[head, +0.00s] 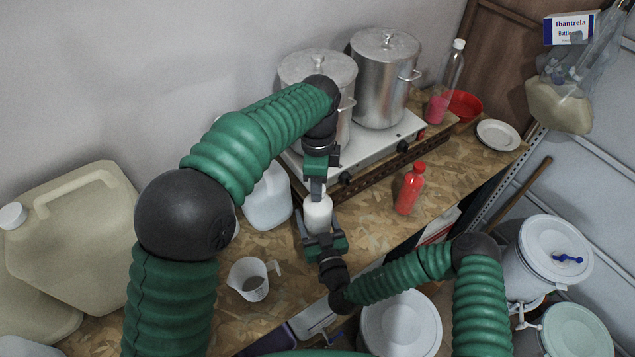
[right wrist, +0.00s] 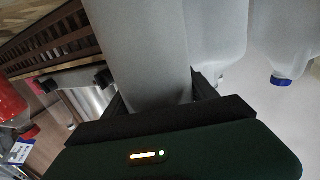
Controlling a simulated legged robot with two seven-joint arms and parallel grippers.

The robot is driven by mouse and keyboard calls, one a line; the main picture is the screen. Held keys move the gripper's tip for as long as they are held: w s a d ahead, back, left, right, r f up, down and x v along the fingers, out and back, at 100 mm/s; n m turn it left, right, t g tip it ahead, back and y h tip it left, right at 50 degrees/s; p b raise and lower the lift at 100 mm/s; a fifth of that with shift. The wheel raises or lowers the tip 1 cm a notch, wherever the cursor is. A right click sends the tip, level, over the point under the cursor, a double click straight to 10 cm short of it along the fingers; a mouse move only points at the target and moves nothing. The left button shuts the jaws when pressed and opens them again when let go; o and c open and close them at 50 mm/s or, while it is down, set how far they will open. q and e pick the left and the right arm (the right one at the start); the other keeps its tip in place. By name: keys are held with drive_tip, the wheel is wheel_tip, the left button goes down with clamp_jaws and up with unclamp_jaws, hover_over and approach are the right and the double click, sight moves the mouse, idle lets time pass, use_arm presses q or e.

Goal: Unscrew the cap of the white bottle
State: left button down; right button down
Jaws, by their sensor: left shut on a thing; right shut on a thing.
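The white bottle (head: 318,214) stands upright over the wooden worktop near its front edge, in the middle of the head view. My right gripper (head: 321,236) is shut around the bottle's body from the front. In the right wrist view the bottle's pale body (right wrist: 142,50) fills the middle, between the dark fingers. My left gripper (head: 317,186) points down from above and is shut at the top of the bottle, on the cap. The cap itself is hidden by the left fingers.
A red bottle (head: 409,190) stands to the right. A stove (head: 380,152) with two metal pots (head: 385,78) is behind. A translucent jug (head: 267,198) stands left of the bottle, a measuring cup (head: 250,279) at front left, and large beige canisters (head: 75,235) at far left.

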use_arm(q)
drive_tip(key=n, duration=0.7)
drive_tip(key=shift+d+r, duration=0.15)
drive_tip(key=shift+d, duration=0.15)
drive_tip(key=n, duration=0.3)
drive_tip(key=shift+n, duration=0.3)
drive_tip(key=n, duration=0.6)
drive_tip(key=shift+w, duration=0.1)
drive_tip(key=n, duration=1.3)
drive_tip(key=shift+a, duration=0.1)
drive_tip(key=n, duration=0.3)
drive_tip(key=shift+n, duration=0.3)
drive_tip(key=c, duration=1.1)
unclamp_jaws()
drive_tip(key=shift+a, duration=0.15)
